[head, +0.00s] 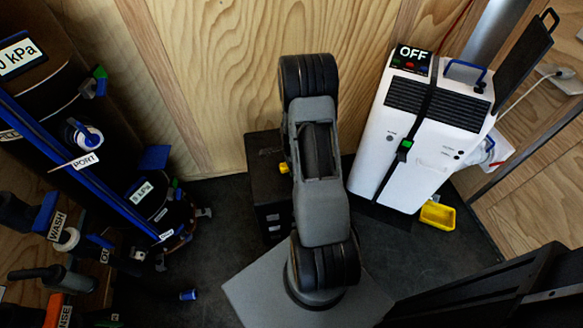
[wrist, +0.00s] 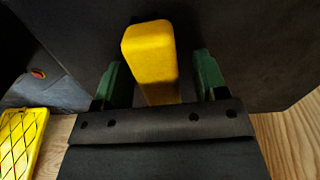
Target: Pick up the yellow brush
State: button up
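A yellow block-shaped thing, which I take for the yellow brush (wrist: 151,62), lies between my gripper's two green fingers (wrist: 159,82) in the wrist view. The fingers stand apart on either side of it. A gap shows on its right, and little or no gap on its left. No bristles show. In the head view a small yellow patch (head: 283,168) shows beside my arm, at the black box (head: 268,190). My arm hides the gripper there.
A white unit marked OFF (head: 420,135) stands at the right, with a yellow tray (head: 437,215) at its foot. Dark cylinders with hoses and labels (head: 60,110) crowd the left. A yellow patterned piece (wrist: 22,140) shows lower left in the wrist view.

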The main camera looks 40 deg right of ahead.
jog(key=c, duration=1)
jog(key=shift+r, duration=0.1)
jog(key=shift+r, duration=0.55)
notch_tip(320, 180, up, 2)
jog(key=shift+r+p, duration=0.2)
jog(key=shift+p, duration=0.4)
jog(key=s+d+r+p, duration=0.1)
jog(key=s+r, duration=0.2)
jog(key=s, duration=0.1)
jog(key=s+d+r+p, duration=0.1)
jog(key=s+d+r, duration=0.1)
jog(key=s, duration=0.3)
jog(key=s+d+r+p, duration=0.1)
jog(key=s+r, duration=0.3)
jog(key=shift+s+d+r+p, duration=0.15)
jog(key=shift+d+p, duration=0.1)
jog(key=shift+p, duration=0.05)
